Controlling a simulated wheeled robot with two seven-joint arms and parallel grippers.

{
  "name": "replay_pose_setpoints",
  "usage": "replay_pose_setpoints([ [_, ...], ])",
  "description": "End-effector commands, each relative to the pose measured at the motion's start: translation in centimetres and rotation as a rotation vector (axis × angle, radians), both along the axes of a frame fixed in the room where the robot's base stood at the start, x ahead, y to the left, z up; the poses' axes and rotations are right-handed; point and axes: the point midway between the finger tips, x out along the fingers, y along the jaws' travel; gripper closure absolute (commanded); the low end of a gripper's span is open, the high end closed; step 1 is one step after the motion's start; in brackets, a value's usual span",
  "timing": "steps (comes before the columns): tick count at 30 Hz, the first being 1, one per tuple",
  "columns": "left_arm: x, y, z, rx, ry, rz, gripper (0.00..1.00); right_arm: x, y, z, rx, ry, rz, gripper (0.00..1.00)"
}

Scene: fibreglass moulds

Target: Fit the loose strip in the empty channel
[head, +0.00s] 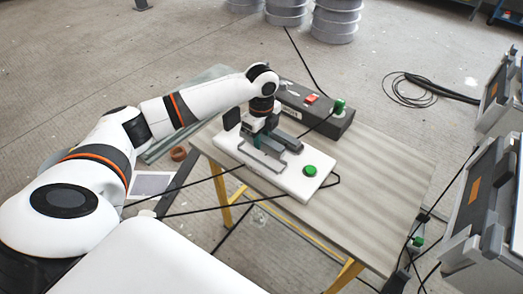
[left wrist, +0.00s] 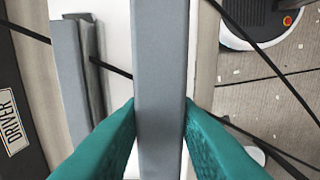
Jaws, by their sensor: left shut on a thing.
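My left gripper (head: 257,143) is over the white board (head: 297,186) on the table. In the left wrist view its teal fingers (left wrist: 160,125) are shut on a long grey strip (left wrist: 160,60), one finger on each side. The strip runs up the picture over the white board. A second grey piece (left wrist: 72,80) with a darker part beside it lies on the board to the left, apart from the held strip. In the head view grey pieces (head: 286,142) show beside the gripper. I cannot tell which piece is the empty channel. My right gripper is not in view.
A green button (head: 310,170) sits on the board. A dark box (head: 325,120) with a red switch and green plug stands behind it; its DRIVER label (left wrist: 12,120) shows in the wrist view. Black cables cross the area. The table's right side (head: 385,180) is clear.

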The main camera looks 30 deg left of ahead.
Motion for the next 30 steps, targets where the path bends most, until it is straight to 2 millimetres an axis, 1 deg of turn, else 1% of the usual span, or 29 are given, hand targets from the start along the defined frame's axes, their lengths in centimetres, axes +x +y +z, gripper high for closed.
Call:
replay_pose_setpoints([
  [2,0.0,0.0,-0.9,0.0,0.002,0.0,0.98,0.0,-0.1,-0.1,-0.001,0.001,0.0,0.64],
  [6,-0.1,-0.1,-3.3,-0.001,0.003,0.001,0.98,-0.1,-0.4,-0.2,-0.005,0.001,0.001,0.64],
  [10,0.0,0.0,-4.8,0.001,0.001,0.001,0.98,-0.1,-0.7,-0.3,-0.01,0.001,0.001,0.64],
  [20,-0.2,-0.1,-5.4,0.0,0.004,-0.001,0.98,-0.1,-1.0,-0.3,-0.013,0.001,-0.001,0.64],
  [30,-0.3,-0.2,-6.7,-0.001,0.01,-0.002,0.98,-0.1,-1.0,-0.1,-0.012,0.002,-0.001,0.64],
])
